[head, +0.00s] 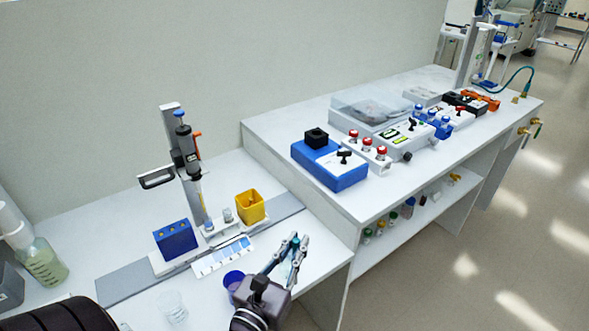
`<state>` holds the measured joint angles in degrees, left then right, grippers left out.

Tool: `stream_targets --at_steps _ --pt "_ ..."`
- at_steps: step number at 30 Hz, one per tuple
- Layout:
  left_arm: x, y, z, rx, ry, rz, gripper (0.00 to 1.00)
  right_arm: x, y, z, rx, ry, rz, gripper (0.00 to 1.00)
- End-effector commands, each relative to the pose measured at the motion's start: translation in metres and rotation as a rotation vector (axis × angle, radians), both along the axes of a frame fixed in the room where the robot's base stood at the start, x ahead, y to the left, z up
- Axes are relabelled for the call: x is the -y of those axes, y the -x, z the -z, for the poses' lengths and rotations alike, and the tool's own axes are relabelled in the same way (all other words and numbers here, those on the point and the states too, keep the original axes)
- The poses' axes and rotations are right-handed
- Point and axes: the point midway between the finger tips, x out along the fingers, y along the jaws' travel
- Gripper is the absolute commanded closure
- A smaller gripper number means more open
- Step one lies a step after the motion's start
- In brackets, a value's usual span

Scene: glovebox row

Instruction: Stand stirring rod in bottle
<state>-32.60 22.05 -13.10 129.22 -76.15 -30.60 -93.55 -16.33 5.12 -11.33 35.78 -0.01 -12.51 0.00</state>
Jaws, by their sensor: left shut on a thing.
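A squat clear bottle with pale green liquid (43,263) stands upright at the far left of the bench. A blue round container (233,279) stands just left of the gripper, partly hidden by it. I cannot tell which vessel is the task's bottle. My right gripper is not in view.
A clear beaker (172,307) stands near the front. A tall pipetting stand (172,150), a blue block (175,239) and a yellow box (250,206) stand behind. The higher bench (290,127) on the right carries blue and white devices. Bare bench lies at the back left.

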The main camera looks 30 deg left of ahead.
Motion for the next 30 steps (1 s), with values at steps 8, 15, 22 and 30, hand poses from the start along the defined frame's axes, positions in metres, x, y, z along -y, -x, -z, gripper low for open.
stream_targets --at_steps 8,15,22,30 --pt "-0.055 -0.054 -0.06 0.001 0.001 -0.093 0.99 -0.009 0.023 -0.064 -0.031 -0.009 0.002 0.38" --pt "-0.069 -0.066 -0.066 -0.001 -0.001 -0.115 0.99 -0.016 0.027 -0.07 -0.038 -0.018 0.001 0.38" --pt "-0.069 -0.066 -0.058 -0.001 -0.002 -0.115 0.99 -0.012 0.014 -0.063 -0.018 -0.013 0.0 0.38" --pt "-0.069 -0.065 -0.044 -0.001 -0.002 -0.115 0.99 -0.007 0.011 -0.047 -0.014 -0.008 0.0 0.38"
